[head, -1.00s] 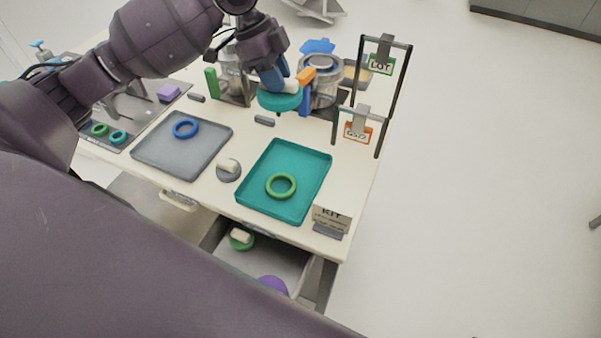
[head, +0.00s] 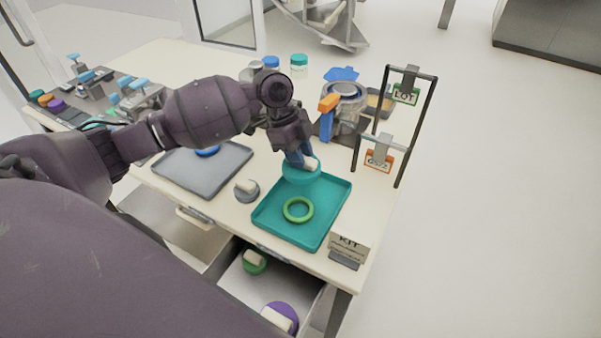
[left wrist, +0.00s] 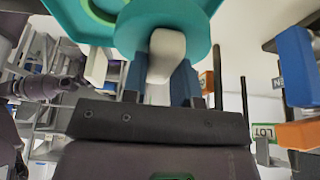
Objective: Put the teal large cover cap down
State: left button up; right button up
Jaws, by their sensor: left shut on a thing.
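My left gripper (head: 303,163) is shut on the pale knob of the teal large cover cap (head: 297,172). In the head view the cap is over the far edge of the teal tray (head: 280,235); I cannot tell whether it touches the tray. In the left wrist view the cap (left wrist: 199,40) shows as a teal disc, its white knob between the blue fingers (left wrist: 165,75). A green ring (head: 298,210) lies in the tray's near part. My right gripper is not in view.
A grey tray (head: 190,180) with a blue ring lies to the left. A grey cap with a pale knob (head: 247,190) sits between the trays. The KIT sign (head: 348,247) and the LOT stand (head: 405,95) are at the right. An open drawer (head: 240,285) holds green and purple caps.

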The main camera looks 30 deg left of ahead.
pick_arm(q)
notch_tip(320, 180, down, 6)
jog(key=shift+r, duration=0.1)
grip_shut()
jog(key=shift+s+f, duration=0.15)
jog(key=shift+f, duration=0.1)
jog(key=o, duration=1)
grip_release()
jog(key=shift+f, duration=0.2)
jog(key=shift+c, duration=0.2)
jog(key=v, duration=1.2)
jog(key=shift+r, duration=0.4)
